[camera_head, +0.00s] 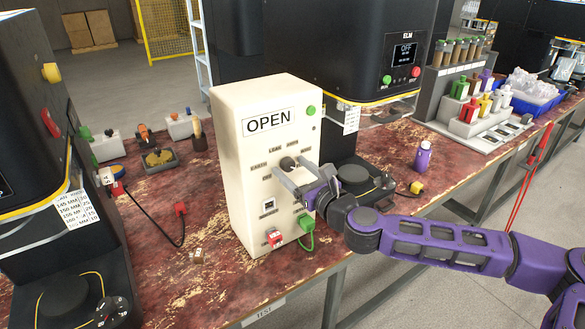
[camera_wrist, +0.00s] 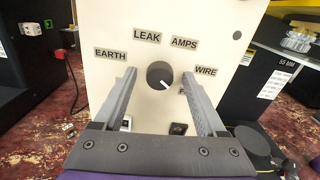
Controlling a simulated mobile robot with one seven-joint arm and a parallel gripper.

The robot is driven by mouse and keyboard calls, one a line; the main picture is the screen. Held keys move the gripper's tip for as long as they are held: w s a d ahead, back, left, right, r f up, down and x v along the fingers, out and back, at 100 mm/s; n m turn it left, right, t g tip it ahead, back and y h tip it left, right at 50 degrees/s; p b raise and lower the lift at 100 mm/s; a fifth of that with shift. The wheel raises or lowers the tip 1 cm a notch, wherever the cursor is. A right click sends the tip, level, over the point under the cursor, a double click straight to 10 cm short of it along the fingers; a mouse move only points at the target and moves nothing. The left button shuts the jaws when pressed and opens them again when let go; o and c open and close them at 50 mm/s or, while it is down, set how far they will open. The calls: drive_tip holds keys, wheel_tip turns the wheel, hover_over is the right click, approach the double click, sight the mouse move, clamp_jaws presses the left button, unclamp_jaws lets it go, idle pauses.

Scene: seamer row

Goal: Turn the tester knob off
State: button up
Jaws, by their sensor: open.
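The tester (camera_head: 237,150) is a cream upright box with an OPEN label, standing on the red worn bench. Its round dark knob (camera_head: 288,163) is on the front face. In the wrist view the knob (camera_wrist: 159,74) is ringed by the labels EARTH, LEAK, AMPS, WIRE and one mostly hidden by a finger. A pale mark on the knob points to the lower right. My gripper (camera_head: 295,173) is open in front of the tester face. In the wrist view its fingers (camera_wrist: 159,82) stand on either side of the knob, with gaps showing.
Below the knob are a green plug with a cable (camera_head: 305,222) and a red plug (camera_head: 275,238). Black machines stand left and behind right. A purple bottle (camera_head: 423,157) stands on the bench to the right. Parts and trays lie at the back left.

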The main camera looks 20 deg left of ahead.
clamp_jaws()
